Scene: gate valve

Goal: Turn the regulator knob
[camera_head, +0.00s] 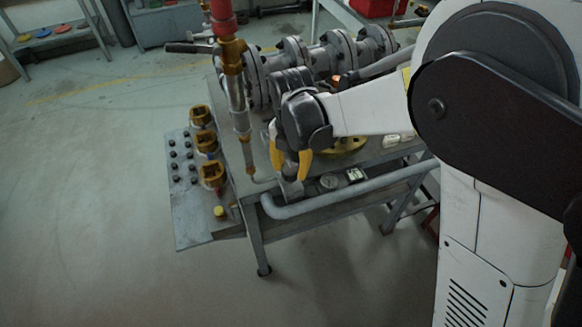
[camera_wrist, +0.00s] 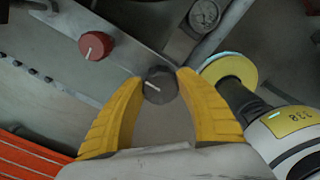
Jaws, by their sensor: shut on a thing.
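In the wrist view, a dark round regulator knob (camera_wrist: 160,86) with a white pointer line sits between the two yellow fingertips. My gripper (camera_wrist: 158,88) is shut on this knob, one finger on each side. The white line runs close to level, slightly tilted. A red knob (camera_wrist: 96,46) with a white line is on the same metal panel, up and to the left. In the head view my gripper (camera_head: 290,172) reaches down at the table's front edge, and it hides the dark knob.
A pressure gauge (camera_wrist: 204,14) is beside the knobs. A yellow disc (camera_wrist: 230,70) lies close right of my gripper. Flanged pipes (camera_head: 340,55) stand behind on the table. A red-topped vertical pipe (camera_head: 228,50) and a button panel (camera_head: 183,175) are left. The floor in front is clear.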

